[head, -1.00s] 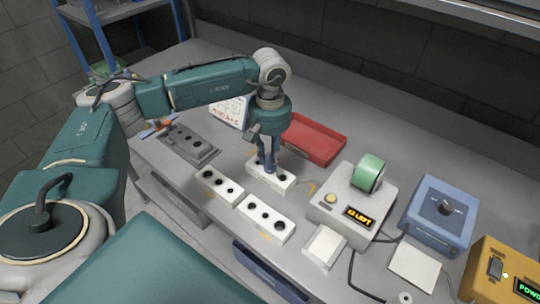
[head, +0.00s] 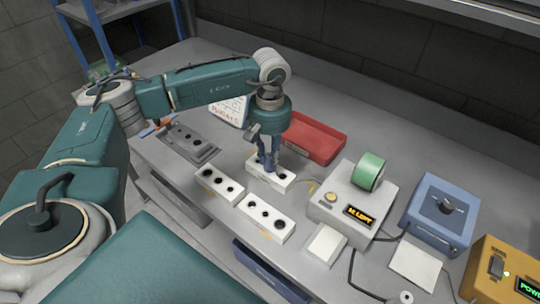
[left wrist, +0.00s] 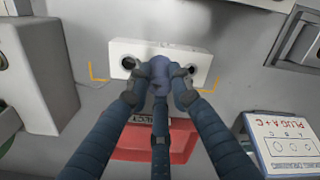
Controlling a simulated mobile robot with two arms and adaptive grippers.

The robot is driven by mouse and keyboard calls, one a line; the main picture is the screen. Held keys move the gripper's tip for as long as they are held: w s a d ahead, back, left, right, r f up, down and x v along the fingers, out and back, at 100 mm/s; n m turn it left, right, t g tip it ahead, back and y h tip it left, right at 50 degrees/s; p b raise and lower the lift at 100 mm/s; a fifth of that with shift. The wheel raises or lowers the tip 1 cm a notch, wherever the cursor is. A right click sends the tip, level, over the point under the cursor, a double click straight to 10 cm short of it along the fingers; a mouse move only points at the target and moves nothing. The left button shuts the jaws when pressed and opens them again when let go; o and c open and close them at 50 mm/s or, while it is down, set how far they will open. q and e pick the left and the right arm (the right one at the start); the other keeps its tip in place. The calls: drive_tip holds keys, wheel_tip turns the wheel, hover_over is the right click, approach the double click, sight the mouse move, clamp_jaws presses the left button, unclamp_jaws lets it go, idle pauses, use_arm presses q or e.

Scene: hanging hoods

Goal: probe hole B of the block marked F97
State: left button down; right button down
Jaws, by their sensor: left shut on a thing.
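A white block (head: 272,181) with holes along its top stands below my left gripper (head: 267,163). In the left wrist view, the block (left wrist: 140,48) shows one dark hole at each end. Its middle is hidden behind my left gripper (left wrist: 158,82), whose fingers are shut on a dark blue-purple tool (left wrist: 159,68). The tool is over the block's middle; whether its tip is inside a hole is hidden. Two more white blocks (head: 219,186) and (head: 265,219) stand nearer the front edge. I cannot read a F97 mark on any block. My right gripper is not in view.
A red tray (head: 315,138) is behind the block. A grey plate with holes (head: 187,143) and a card (left wrist: 290,142) reading "PLUG A + C" are to the left in the head view. A machine with a green roll (head: 369,171), a blue box (head: 440,215) and a yellow box stand right.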

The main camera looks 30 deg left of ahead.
use_arm(q)
drive_tip(key=shift+r, duration=0.2)
drive_tip(key=shift+r+p, duration=1.55)
drive_tip(key=shift+r, duration=1.3)
drive_tip(key=shift+s, duration=0.1)
